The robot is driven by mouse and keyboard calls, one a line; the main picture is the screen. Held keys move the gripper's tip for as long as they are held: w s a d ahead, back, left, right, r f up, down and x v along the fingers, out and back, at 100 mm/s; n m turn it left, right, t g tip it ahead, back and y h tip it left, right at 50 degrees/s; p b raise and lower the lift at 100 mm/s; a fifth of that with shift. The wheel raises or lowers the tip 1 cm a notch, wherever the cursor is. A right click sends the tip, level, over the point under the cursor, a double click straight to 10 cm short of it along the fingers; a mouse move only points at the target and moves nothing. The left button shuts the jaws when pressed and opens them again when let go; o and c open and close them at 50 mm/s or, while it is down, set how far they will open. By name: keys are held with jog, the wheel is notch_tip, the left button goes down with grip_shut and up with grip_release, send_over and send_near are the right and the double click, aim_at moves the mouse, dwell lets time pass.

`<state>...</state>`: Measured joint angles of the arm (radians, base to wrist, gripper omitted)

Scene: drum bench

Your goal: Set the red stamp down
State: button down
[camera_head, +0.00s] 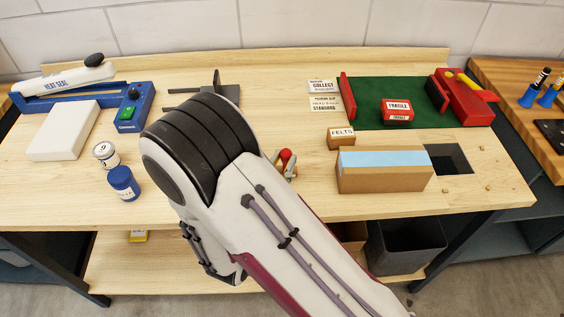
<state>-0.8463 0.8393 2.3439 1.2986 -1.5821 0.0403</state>
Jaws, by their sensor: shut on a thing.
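A small round red knob (286,155), which looks like the handle of the red stamp, shows just right of my arm, over the middle of the bench. The rest of my gripper is hidden behind my arm. The stamp's lower part is not clear, and I cannot tell whether it touches the bench (265,120).
Right of the knob are a FELTS box (341,137), a brown carton (384,178) and a square opening (449,158). A red FRAGILE block (397,112) sits on a green mat (360,90). At left are a heat sealer (75,95), white block (63,130) and jars (123,182).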

jog(key=shift+f, duration=0.2)
jog(key=c, duration=1.8)
grip_release()
jog(key=shift+c, duration=0.2)
jog(key=shift+s+a, duration=0.1)
jog(key=shift+v, duration=1.05)
jog(key=shift+d+v, duration=0.1)
jog(key=shift+v, duration=1.25)
jog(key=shift+d+v, duration=0.15)
jog(key=shift+v, duration=1.2)
jog(key=shift+s, duration=0.1)
